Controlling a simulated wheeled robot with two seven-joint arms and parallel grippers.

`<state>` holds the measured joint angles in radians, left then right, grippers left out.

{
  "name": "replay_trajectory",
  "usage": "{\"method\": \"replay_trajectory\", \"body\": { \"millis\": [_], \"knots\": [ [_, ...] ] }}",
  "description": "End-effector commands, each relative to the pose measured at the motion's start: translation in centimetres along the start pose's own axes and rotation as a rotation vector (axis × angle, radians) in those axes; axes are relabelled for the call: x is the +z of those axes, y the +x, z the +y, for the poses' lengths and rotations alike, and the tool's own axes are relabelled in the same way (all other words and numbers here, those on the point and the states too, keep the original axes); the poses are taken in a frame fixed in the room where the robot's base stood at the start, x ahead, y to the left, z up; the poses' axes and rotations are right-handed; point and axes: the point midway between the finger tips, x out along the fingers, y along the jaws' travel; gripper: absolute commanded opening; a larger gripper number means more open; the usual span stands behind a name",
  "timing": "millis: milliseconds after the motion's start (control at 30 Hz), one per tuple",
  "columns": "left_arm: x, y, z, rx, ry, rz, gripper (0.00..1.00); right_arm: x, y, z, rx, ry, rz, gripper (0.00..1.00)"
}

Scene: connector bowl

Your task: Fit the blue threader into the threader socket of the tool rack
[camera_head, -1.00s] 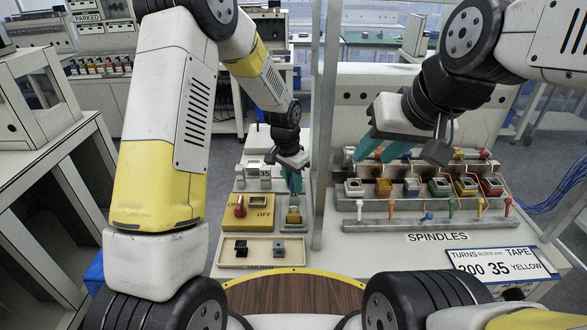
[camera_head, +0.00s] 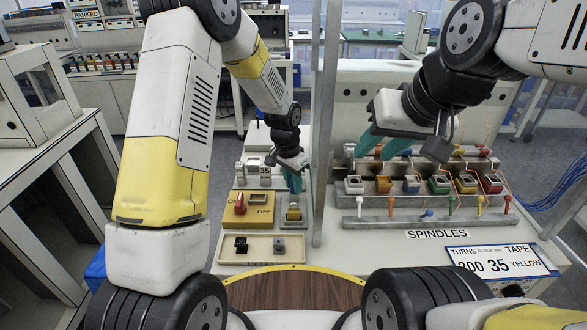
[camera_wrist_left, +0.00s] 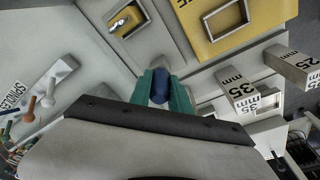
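My left gripper (camera_head: 292,182) points down at the far end of the left bench, above and behind the yellow switch box. In the left wrist view its teal fingers (camera_wrist_left: 162,92) press from both sides on a dark blue cylinder, by its colour the blue threader (camera_wrist_left: 160,84). Its lower end is hidden, and I cannot tell whether it sits in a socket. The tool rack's threader socket cannot be made out.
A yellow switch box (camera_head: 250,221) and a small yellow holder (camera_head: 293,213) stand before the left gripper. A tray (camera_head: 225,250) holds two small blocks. Blocks marked 35 (camera_wrist_left: 237,92) stand close by. A grey post (camera_head: 323,120) rises between the arms. The spindle rack (camera_head: 430,215) holds several coloured pieces.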

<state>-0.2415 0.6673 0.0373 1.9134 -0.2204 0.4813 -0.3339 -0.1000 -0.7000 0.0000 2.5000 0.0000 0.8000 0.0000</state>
Motion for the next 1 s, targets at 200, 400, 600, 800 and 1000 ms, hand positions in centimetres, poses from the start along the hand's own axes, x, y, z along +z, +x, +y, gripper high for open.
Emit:
{"method": "replay_trajectory", "body": {
  "millis": [200,400,600,800,1000],
  "knots": [
    [0.0,0.0,0.0,0.0,0.0,0.0,0.48,0.0,0.0,0.0,0.0,0.0,0.0,0.36],
    [0.0,-0.1,0.0,0.0,0.0,0.0,0.48,0.0,0.0,0.0,0.0,0.0,0.0,0.36],
    [-0.1,-2.1,-0.1,-0.002,-0.001,0.003,0.48,0.0,0.0,0.0,0.0,0.0,0.0,0.36],
    [-0.1,-5.6,0.0,-0.001,0.0,0.003,0.48,0.0,0.0,0.0,0.0,0.0,0.0,0.36],
    [0.0,-7.6,0.0,-0.001,0.0,0.001,0.48,0.0,0.0,0.0,0.0,0.0,0.0,0.36]
  ]
}}
